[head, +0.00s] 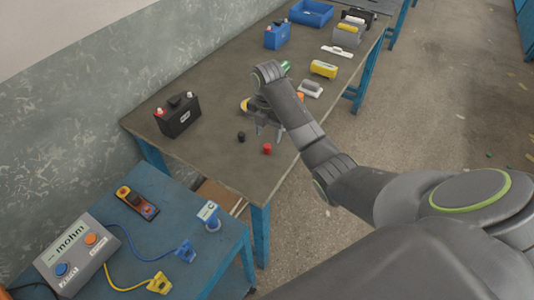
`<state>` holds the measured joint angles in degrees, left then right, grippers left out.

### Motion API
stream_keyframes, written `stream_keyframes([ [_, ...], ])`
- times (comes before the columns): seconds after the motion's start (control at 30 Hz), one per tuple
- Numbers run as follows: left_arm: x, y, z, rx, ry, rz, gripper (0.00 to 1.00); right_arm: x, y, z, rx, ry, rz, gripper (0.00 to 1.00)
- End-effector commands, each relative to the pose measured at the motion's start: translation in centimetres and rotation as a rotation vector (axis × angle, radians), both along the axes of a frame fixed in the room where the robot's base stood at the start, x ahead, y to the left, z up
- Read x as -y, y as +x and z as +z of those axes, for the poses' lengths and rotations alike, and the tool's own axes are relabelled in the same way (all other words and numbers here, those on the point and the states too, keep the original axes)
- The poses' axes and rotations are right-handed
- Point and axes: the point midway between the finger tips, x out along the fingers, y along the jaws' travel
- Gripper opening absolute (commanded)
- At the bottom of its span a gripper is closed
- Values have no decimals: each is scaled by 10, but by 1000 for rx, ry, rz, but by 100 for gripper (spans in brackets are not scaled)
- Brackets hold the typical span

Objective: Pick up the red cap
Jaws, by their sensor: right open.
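The red cap (267,149) stands on the long workbench near its front right edge. A black cap (241,136) stands a little to its left and farther back. My right gripper (269,134) is above the bench, just beyond the red cap in the picture, with its fingers pointing down. It is open, and I see nothing between its fingers. The red cap is apart from the fingers in the picture. My left gripper is not in view.
A black battery (178,114) with a red terminal stands at the bench's left. A yellow-and-blue-lead meter (76,256) sits on the lower blue table (165,240). A blue battery (277,35) and a blue bin (311,13) are farther back.

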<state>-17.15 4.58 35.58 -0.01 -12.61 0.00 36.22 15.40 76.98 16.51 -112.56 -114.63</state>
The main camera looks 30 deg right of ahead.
Motion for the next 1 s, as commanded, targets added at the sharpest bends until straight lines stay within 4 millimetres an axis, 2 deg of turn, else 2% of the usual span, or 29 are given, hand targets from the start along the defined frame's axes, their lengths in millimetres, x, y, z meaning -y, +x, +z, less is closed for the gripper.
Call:
stream_keyframes([
  [0.1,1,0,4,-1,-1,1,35,0,0,-14,-2,0,0,49],
  [0.37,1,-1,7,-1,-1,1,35,1,2,-30,-2,0,0,49],
  [0.7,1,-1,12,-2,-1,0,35,1,7,-70,0,0,1,49],
  [1.0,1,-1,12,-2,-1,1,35,1,7,-74,1,-1,1,48],
])
